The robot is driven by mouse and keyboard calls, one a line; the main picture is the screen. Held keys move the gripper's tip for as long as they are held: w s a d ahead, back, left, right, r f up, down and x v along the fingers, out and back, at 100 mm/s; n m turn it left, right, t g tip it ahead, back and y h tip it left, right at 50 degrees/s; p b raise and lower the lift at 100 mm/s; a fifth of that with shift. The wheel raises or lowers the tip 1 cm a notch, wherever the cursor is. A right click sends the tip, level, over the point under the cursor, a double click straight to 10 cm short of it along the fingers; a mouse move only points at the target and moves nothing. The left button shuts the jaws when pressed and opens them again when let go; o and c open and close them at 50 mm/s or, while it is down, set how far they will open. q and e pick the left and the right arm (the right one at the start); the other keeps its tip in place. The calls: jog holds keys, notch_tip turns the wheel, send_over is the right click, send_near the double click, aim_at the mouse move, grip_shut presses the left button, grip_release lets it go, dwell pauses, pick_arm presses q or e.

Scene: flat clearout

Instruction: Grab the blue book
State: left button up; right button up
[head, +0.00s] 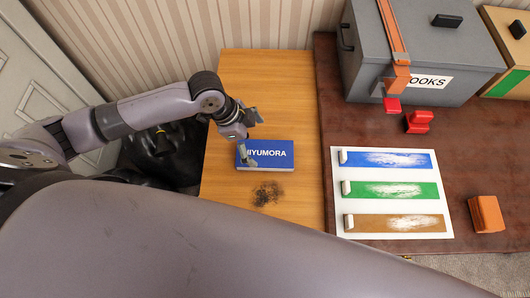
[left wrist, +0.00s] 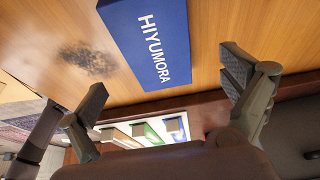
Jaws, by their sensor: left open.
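The blue book (head: 278,153) lies flat on the light wooden table, with white lettering on its cover. It also shows in the left wrist view (left wrist: 150,42), beyond the fingers and between them. My left gripper (head: 252,139) is open and empty over the left end of the book in the head view, hiding part of the lettering. In the left wrist view its two fingers (left wrist: 168,85) are spread wide, apart from the book. I cannot tell the exact height of the gripper above the book. My right gripper is not in view.
A dark smudge (head: 267,193) marks the light table (head: 230,80) in front of the book. To the right, a dark brown table holds a white board (head: 388,230) with coloured stripes, a grey box (head: 420,62), a red object (head: 418,122) and an orange-brown block (head: 486,214). A black bag (head: 155,150) is left.

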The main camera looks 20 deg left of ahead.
aim_at(264, 153)
pick_arm(q)
jog(key=x, duration=0.6)
jog(key=shift+s+d+f+p, duration=0.1)
jog(key=shift+f+p, duration=0.15)
jog(key=shift+p, duration=0.15)
jog(key=shift+r, duration=0.1)
jog(key=c, duration=1.5)
